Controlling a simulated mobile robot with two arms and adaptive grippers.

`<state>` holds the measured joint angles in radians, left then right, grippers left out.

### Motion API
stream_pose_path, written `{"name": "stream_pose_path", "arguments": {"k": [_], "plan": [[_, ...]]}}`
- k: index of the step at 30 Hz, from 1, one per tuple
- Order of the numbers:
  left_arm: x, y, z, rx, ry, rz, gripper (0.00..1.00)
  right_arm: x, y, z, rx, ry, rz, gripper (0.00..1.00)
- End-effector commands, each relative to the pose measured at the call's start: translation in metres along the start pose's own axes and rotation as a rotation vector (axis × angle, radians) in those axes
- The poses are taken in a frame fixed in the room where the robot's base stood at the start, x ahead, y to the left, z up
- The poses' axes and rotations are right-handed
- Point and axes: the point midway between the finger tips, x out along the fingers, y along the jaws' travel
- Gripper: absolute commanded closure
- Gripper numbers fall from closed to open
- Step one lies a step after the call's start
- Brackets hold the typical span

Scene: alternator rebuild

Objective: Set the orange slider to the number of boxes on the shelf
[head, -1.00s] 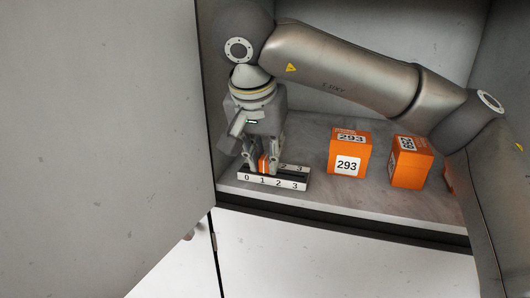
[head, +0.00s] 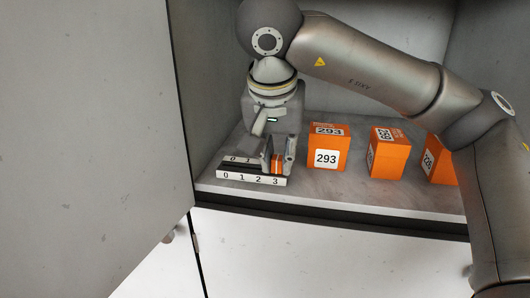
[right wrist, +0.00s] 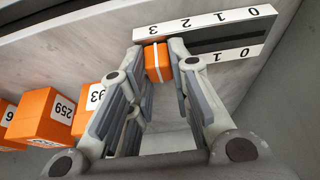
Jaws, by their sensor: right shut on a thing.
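The orange slider (head: 278,163) with a white line sits in the dark slot of the white number scale (head: 232,178), at the end marked 3. My right gripper (head: 279,157) is shut on the slider, one finger on each side. The right wrist view also shows the slider (right wrist: 157,62) between the fingertips, level with the 3 on the scale (right wrist: 205,22). Three orange boxes stand on the shelf to the right of the scale: one labelled 293 (head: 327,147), a middle one (head: 389,153), and one (head: 440,159) partly hidden by my right arm. My left gripper is out of view.
The grey shelf (head: 350,197) is inside a cabinet, with its front edge below the scale. A large grey door panel (head: 90,120) stands at the left. My right arm spans the opening above the boxes. Bare shelf lies between the scale and the boxes.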

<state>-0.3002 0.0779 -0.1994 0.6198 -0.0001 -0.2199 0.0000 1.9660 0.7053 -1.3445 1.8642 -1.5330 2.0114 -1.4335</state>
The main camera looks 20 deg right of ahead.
Motion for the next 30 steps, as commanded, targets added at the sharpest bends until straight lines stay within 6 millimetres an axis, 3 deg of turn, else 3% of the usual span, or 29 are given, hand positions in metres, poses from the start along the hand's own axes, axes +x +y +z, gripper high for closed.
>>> {"name": "stream_pose_path", "arguments": {"k": [5, 6, 11, 23, 30], "plan": [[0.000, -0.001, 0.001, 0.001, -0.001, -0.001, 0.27, 0.001, 0.000, -0.001, 0.001, 0.001, 0.002, 1.00], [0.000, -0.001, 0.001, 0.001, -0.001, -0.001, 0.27, 0.001, 0.000, -0.001, 0.001, 0.001, 0.002, 0.79], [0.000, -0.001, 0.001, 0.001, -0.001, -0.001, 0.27, 0.001, 0.000, -0.001, 0.001, 0.001, 0.002, 0.59], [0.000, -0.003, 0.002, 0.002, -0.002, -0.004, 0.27, -0.003, -0.001, 0.000, 0.000, 0.001, -0.001, 0.59], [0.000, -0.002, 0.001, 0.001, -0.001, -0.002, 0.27, -0.031, 0.000, -0.001, 0.002, 0.005, -0.003, 0.59]]}}
